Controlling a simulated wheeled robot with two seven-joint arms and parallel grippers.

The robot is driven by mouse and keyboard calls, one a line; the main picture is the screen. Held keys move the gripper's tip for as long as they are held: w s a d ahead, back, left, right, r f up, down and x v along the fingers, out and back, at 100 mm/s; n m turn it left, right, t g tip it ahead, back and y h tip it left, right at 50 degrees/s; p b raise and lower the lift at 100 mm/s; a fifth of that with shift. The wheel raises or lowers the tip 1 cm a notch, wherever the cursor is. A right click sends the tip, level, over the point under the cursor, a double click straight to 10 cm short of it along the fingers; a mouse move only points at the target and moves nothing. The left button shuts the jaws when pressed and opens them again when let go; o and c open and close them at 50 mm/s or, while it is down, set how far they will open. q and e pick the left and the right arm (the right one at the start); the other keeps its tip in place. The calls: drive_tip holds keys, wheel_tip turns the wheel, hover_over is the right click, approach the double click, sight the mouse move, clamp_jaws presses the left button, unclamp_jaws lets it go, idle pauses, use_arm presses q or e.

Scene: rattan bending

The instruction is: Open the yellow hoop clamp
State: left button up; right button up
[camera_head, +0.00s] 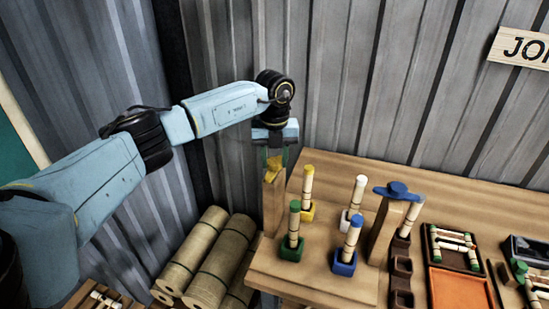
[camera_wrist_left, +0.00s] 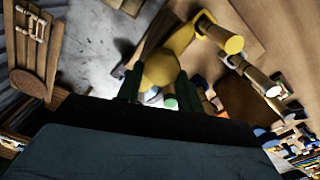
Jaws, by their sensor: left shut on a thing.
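The yellow hoop clamp (camera_head: 274,171) sits at the top of a wooden post (camera_head: 273,205) at the left end of the bench. My left gripper (camera_head: 276,156) comes down from above and is shut on the clamp. In the left wrist view the yellow clamp (camera_wrist_left: 162,68) shows between the dark fingers of my left gripper (camera_wrist_left: 158,86). The fingers and wrist hide part of the clamp, so how far its hoop is open cannot be told. My right gripper is not in view.
A blue clamp (camera_head: 397,191) tops a second post (camera_head: 383,232). Between the posts stand rattan pieces in yellow (camera_head: 307,210), white (camera_head: 348,221), green (camera_head: 291,249) and blue (camera_head: 344,264) holders. Rattan rolls (camera_head: 195,250) lie beside the bench. A corrugated wall (camera_head: 340,80) stands close behind.

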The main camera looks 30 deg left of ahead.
sight(275, 162)
use_arm(q)
drive_tip(key=o, duration=1)
drive_tip(key=shift+r, duration=0.1)
wheel_tip(275, 162, up, 13)
drive_tip(key=b, duration=0.2)
drive_tip(key=shift+r, duration=0.15)
